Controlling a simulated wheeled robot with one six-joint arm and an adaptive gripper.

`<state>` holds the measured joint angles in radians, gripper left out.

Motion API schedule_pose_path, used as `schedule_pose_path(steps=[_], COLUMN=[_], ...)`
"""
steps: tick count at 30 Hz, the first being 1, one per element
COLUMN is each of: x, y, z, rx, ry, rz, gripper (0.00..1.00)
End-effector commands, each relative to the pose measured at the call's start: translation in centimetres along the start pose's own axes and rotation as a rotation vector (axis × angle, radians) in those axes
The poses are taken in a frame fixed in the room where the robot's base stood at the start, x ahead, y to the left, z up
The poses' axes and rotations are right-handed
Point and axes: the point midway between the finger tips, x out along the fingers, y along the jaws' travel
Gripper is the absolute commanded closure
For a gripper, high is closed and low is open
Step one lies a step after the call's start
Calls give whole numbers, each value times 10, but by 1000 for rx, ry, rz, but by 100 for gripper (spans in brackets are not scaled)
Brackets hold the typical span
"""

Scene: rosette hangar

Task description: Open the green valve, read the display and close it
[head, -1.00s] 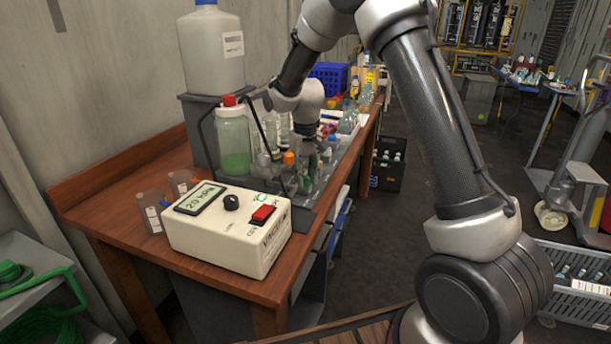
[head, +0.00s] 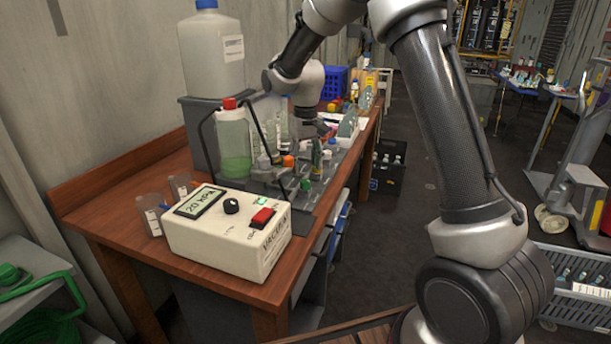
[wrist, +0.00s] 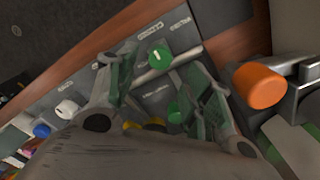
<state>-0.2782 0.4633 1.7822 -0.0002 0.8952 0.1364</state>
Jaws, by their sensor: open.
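A green knob (head: 306,184) shows low on the front of the grey valve panel in the head view. In the wrist view a green knob (wrist: 160,55) with a short white mark sits on the labelled panel, just beyond my fingertips. My gripper (wrist: 165,80) is open, with a finger on each side of that line of sight; nothing is held. In the head view my gripper (head: 318,135) hangs over the panel, apart from the green knob. The display (head: 200,201) on the white box (head: 225,245) reads about 20 kPa.
An orange knob (wrist: 260,85) stands close to the right finger; white and blue knobs line the panel at left. A bottle with a red cap (head: 234,145) and a large white jug (head: 212,55) stand behind.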

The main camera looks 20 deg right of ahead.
Motion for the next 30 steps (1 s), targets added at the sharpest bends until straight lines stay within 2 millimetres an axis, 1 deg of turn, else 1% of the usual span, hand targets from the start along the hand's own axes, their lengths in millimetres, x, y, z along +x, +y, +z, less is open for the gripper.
schedule_pose_path(steps=[1, 6, 9, 12, 24, 26, 28, 29, 30], x=[-13, -45, -57, -64, -64, -55, -44, -42, -45], y=[0, 0, 0, 0, 0, 1, 3, 5, 8], z=[-1, -1, 0, 0, 0, 8, 24, 35, 51], rx=[0, 0, 0, 0, -20, -30, -41, -48, -56], ry=[5, 3, 1, 1, 2, -17, -49, -60, -67], rz=[-1, 0, 0, 0, 0, 2, 5, 6, 7], gripper=[49, 49, 49, 49, 49, 49, 49, 49, 49])
